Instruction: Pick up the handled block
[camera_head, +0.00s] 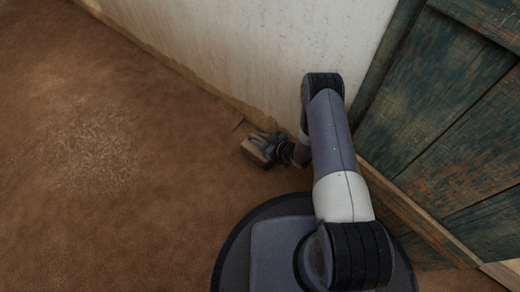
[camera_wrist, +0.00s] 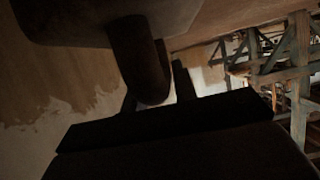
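The handled block (camera_head: 256,152) is a small brown block near the foot of the pale wall. In the wrist view, its dark underlit body (camera_wrist: 85,22) fills the upper left, and its thick rounded handle (camera_wrist: 142,60) points down toward my gripper. My gripper (camera_head: 272,140) is right at the block in the head view. In the wrist view, my gripper's dark fingers (camera_wrist: 157,92) show on either side of the handle's end. The picture is too dark to tell whether they press on it. I cannot tell whether the block rests on the floor or is lifted.
The pale plastered wall (camera_head: 240,50) runs close behind the block. A weathered green wooden panel (camera_head: 450,110) stands to the right of my arm. Brown earthen floor (camera_head: 110,190) lies open at left. Wooden loom-like beams (camera_wrist: 290,65) show at the right of the wrist view.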

